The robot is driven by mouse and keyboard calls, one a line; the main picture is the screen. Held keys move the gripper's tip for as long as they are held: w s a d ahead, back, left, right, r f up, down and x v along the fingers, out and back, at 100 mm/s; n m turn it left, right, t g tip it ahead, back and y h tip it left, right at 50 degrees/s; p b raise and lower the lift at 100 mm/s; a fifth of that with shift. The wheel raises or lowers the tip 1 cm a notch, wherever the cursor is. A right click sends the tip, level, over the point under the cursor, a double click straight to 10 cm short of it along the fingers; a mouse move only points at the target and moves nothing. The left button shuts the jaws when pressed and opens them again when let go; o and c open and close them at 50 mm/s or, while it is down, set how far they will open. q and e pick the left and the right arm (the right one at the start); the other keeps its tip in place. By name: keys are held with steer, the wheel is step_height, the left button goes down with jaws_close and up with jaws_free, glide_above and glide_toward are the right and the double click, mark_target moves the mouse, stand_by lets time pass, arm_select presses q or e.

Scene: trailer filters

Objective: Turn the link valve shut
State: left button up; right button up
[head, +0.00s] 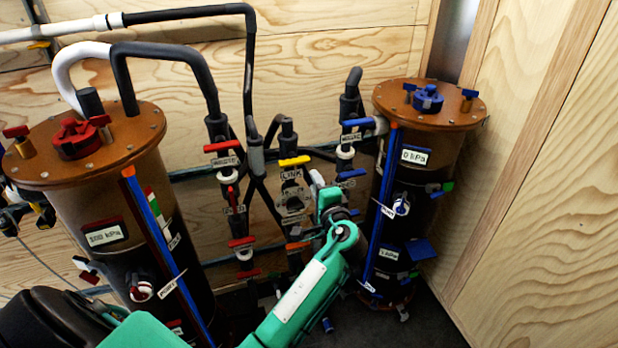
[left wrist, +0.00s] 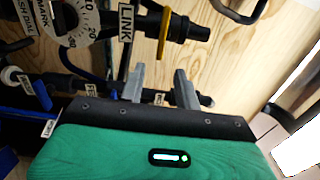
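The link valve's yellow handle (head: 294,161) sits in the middle of the head view, above the LINK label (head: 291,174) and a round dial. The handle looks crosswise to its upright black pipe. In the left wrist view the yellow handle (left wrist: 165,37) stands just beyond the fingertips, beside the LINK tag (left wrist: 126,22). My left gripper (left wrist: 160,84) is open, its two grey fingers apart with no object held between them. In the head view my left gripper (head: 322,190) is just right of and below the handle, its fingers hard to make out. My right gripper is not in view.
A brown tank with a red knob (head: 75,138) stands left; another with a blue knob (head: 428,98) stands right. Red-handled (head: 222,147) and blue-handled (head: 356,122) valves flank the link valve closely. Black pipes crowd the middle. A plywood wall (head: 545,200) bounds the right.

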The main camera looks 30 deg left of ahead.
arm_select(q)
steer(key=shift+v, duration=1.35)
